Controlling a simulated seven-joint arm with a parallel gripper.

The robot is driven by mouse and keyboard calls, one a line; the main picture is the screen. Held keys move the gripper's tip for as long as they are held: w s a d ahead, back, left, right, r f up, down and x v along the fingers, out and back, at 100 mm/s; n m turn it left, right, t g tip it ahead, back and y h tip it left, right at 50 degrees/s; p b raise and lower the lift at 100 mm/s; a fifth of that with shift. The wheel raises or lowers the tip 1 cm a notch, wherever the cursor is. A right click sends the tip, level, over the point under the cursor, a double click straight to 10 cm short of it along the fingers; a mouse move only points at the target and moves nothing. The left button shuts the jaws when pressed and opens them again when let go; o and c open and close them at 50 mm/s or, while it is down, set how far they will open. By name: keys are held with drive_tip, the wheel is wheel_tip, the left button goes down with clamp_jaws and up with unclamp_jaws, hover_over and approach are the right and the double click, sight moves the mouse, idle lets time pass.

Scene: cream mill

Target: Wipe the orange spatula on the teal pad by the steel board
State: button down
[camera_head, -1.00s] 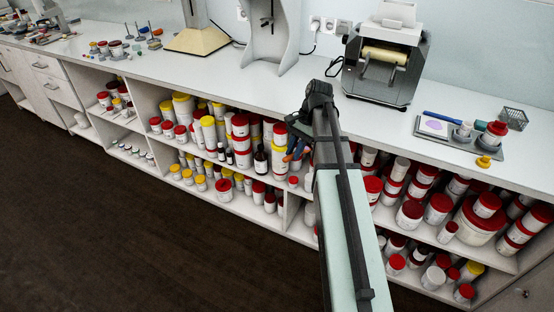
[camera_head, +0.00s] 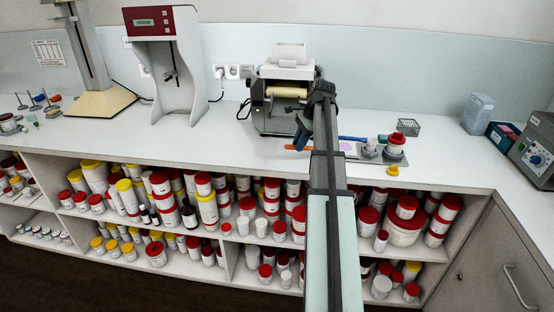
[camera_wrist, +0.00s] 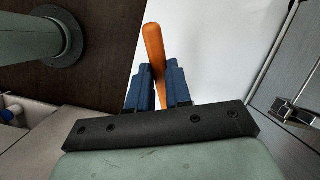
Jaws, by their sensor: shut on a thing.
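My gripper (camera_head: 302,136) is above the front of the counter, partly hidden behind my arm. It is shut on the orange spatula (camera_head: 292,148), which sticks out to the left. In the wrist view the spatula's orange handle (camera_wrist: 152,42) stands up between the two blue fingers (camera_wrist: 155,88); its other end is hidden. The steel board (camera_head: 395,160) lies on the counter to the right of my arm, apart from the gripper. A small purple patch (camera_head: 347,147) shows at its left part, mostly hidden by my arm. I cannot make out a teal pad.
A blue tool (camera_head: 355,138) and red-lidded jars (camera_head: 396,142) are at the board. A yellow piece (camera_head: 393,170) lies at its front. A wire basket (camera_head: 406,125) is behind. The roller mill (camera_head: 285,92) stands behind my gripper. The counter to the left (camera_head: 200,136) is clear.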

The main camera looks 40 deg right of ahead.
drive_tip(key=d+r+m+h, duration=0.2)
drive_tip(key=d+m, duration=0.4)
drive_tip(key=d, duration=1.4)
drive_tip(key=d+r+m+h, duration=0.15)
drive_tip(key=d+m, duration=0.35)
drive_tip(key=d, duration=1.5)
drive_tip(key=shift+m+t, duration=0.3)
drive_tip(key=shift+t, duration=0.1)
drive_tip(key=shift+w+a+f, duration=0.1)
drive_tip(key=shift+a+f, duration=0.05)
drive_tip(key=shift+f, duration=1.15)
drive_tip(key=shift+w+a+f, duration=0.1)
drive_tip(key=shift+f, duration=1.15)
drive_tip(key=shift+f, duration=0.55)
drive_tip(key=shift+w+a, duration=0.2)
drive_tip(key=shift+w, duration=0.5)
drive_tip(key=shift+s, duration=0.1)
drive_tip(key=shift+s+d, duration=0.2)
drive_tip(key=shift+s, duration=0.4)
